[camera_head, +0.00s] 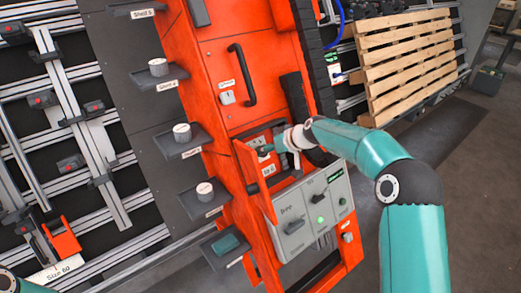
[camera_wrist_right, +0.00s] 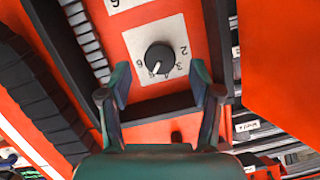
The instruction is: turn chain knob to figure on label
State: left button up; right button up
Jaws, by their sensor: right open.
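The chain knob (camera_wrist_right: 160,57) is a round dark knob on a white dial plate (camera_wrist_right: 135,40) in the right wrist view. Its white mark points down and slightly left. Digits including 2, 3 and 6 stand around it; others are hidden or unclear. A white label (camera_wrist_right: 118,4) is cut off at the top edge, with a figure like 6 partly showing. My right gripper (camera_wrist_right: 160,84) is open, its fingers on either side below the knob, apparently apart from it. In the head view my right gripper (camera_head: 270,147) reaches into the orange frame and hides the knob. My left gripper is out of view.
Orange walls (camera_wrist_right: 275,60) and a black chain (camera_wrist_right: 85,40) flank the dial closely. Below the right gripper, a grey control box (camera_head: 312,212) has a lit green button. Small shelves (camera_head: 182,140) with round items stand left. A wooden pallet (camera_head: 405,60) stands right.

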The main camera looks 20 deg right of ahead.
jog(key=shift+p+x, duration=0.5)
jog(key=shift+x, duration=1.85)
